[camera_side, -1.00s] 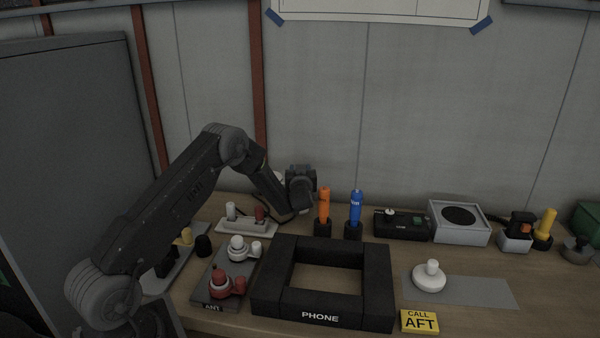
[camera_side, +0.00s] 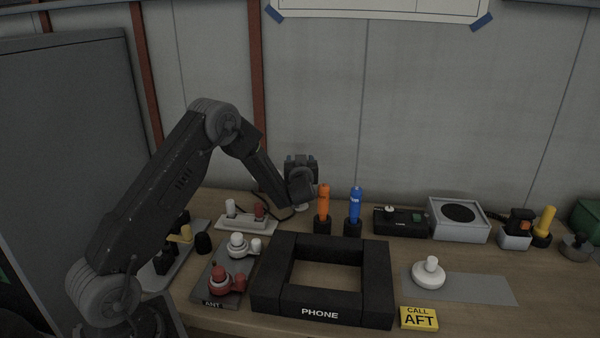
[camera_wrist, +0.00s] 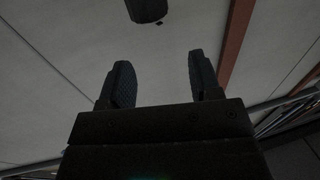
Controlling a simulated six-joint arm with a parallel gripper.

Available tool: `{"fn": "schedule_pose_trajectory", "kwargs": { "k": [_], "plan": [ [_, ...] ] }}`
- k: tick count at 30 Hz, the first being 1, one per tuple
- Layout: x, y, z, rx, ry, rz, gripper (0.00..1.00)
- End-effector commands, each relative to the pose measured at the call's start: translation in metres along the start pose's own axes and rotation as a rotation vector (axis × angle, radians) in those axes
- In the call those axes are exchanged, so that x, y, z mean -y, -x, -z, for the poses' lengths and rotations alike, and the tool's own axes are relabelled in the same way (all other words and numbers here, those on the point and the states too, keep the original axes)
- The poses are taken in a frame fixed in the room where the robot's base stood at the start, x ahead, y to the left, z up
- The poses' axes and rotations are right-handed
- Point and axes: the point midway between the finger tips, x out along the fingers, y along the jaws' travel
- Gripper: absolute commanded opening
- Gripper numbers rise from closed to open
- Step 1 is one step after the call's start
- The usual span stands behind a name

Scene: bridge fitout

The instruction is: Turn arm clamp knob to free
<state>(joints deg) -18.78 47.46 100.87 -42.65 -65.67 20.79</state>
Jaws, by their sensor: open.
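My gripper (camera_side: 301,160) is raised above the back of the bench, in front of the wall. In the wrist view its two dark fingers (camera_wrist: 160,75) stand apart with nothing between them. A dark rounded block (camera_wrist: 147,10) shows at the top edge of the wrist view, beyond the fingertips and apart from them. I cannot tell whether it is part of the arm clamp. I cannot pick out the arm clamp knob with certainty in either view.
Orange (camera_side: 323,205) and blue (camera_side: 355,207) upright handles stand close to the right of my gripper. A plate with white and red knobs (camera_side: 245,224) lies below left. The black PHONE frame (camera_side: 375,285) is in front.

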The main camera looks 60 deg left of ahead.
Motion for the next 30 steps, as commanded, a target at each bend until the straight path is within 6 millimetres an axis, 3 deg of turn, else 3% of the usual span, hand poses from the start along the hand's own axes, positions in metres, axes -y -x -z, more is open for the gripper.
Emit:
{"fn": "schedule_pose_trajectory", "kwargs": {
  "k": [6,17,23,30],
  "plan": [
    [0.0,0.0,0.022,0.001,0.0,0.0,0.58],
    [0.0,0.0,0.024,0.0,-0.001,-0.001,0.58],
    [0.018,0.014,0.003,-0.025,-0.034,-0.088,0.58],
    [0.042,0.061,-0.034,-0.015,-0.023,-0.316,0.58]
  ]
}}
